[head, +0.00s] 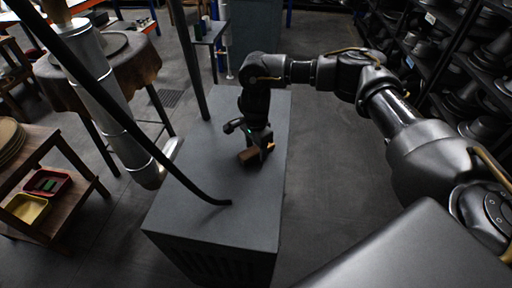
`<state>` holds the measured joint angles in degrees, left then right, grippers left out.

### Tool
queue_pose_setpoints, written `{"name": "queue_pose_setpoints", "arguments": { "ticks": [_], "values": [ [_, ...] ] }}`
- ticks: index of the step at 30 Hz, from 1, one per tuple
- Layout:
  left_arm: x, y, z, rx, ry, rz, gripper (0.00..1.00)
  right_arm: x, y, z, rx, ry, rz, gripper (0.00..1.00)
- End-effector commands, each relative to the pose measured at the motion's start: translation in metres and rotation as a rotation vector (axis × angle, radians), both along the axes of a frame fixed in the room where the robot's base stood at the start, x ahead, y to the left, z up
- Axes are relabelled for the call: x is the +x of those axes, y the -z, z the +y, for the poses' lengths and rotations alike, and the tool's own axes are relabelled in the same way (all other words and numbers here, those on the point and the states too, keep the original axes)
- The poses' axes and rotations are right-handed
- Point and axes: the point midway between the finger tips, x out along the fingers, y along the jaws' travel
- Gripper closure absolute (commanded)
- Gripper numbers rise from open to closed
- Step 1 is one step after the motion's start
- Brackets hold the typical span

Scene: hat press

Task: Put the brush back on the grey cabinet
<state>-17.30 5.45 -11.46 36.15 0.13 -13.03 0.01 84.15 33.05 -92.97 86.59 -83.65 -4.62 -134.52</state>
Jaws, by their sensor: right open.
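The grey cabinet (257,195) stands in the middle of the head view with a flat, mostly bare top. The brush, a small brown block-like thing (248,155), is at the cabinet's top and appears to lie on it. My right gripper (259,149) points down from above at the brush, with its jaws open close around it. Part of the brush is hidden by the gripper, and I cannot tell whether the fingers touch it. My left gripper is not in view.
A black hose (150,145) curves down onto the cabinet's top, left of the brush. A silver pipe (105,90) stands left of the cabinet. A wooden stand holds a red tray (47,183) and a yellow tray (26,208). Dark shelves (455,65) line the right; floor between is clear.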

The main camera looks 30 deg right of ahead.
Motion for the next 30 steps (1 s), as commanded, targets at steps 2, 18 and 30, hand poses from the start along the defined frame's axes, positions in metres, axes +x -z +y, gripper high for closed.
{"name": "queue_pose_setpoints", "arguments": {
  "ticks": [2, 18, 30],
  "values": [
    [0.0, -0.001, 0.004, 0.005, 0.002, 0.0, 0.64, 0.0, -0.001, 0.0, 0.0, 0.0, 0.0, 0.42],
    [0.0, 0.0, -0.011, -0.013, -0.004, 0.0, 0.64, 0.001, -0.092, 0.0, -0.001, -0.001, -0.005, 0.42],
    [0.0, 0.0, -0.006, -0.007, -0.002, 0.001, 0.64, 0.0, -0.123, 0.0, 0.0, -0.001, 0.0, 0.42]
  ]
}}
